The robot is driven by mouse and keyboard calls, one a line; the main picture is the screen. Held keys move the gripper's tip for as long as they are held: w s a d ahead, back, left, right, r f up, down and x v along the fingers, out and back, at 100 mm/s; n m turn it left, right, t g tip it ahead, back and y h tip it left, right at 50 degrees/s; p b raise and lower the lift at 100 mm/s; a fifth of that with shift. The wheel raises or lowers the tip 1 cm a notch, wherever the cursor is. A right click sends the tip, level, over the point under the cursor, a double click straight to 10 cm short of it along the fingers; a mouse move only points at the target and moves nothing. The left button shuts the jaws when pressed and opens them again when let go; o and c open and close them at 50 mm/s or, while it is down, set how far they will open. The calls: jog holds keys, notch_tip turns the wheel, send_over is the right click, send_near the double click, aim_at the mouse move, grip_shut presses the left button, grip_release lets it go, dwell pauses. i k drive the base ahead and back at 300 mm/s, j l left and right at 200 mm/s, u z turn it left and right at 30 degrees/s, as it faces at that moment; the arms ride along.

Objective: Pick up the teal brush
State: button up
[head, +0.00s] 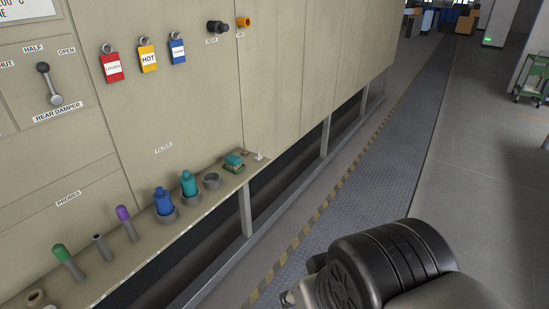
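A small teal block-shaped thing (234,159), which looks like the teal brush, lies at the far right end of the narrow shelf (215,203) along the furnace wall. It seems to rest on a thin darker green base; bristles are too small to make out. My arm shows at the bottom right, over the floor and well apart from the shelf. My gripper cannot be made out in this view.
Left of the teal thing stand an empty grey ring (211,181), a teal bottle-like piece (189,184), a blue one (164,201) and several probes. A small white upright piece (258,155) stands close on its right. The walkway (350,190) is clear.

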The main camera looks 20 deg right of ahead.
aim_at(232, 162)
jog(key=u, duration=1.45)
jog(key=z, duration=1.45)
jog(key=i+z, duration=0.25)
jog(key=i, duration=0.25)
jog(key=i+j+z, duration=0.25)
jog(key=i, duration=0.25)
jog(key=i+j+z, duration=0.25)
jog(key=i, duration=0.25)
jog(key=i+j+z, duration=0.25)
jog(key=i, duration=0.2)
jog(key=j, duration=0.1)
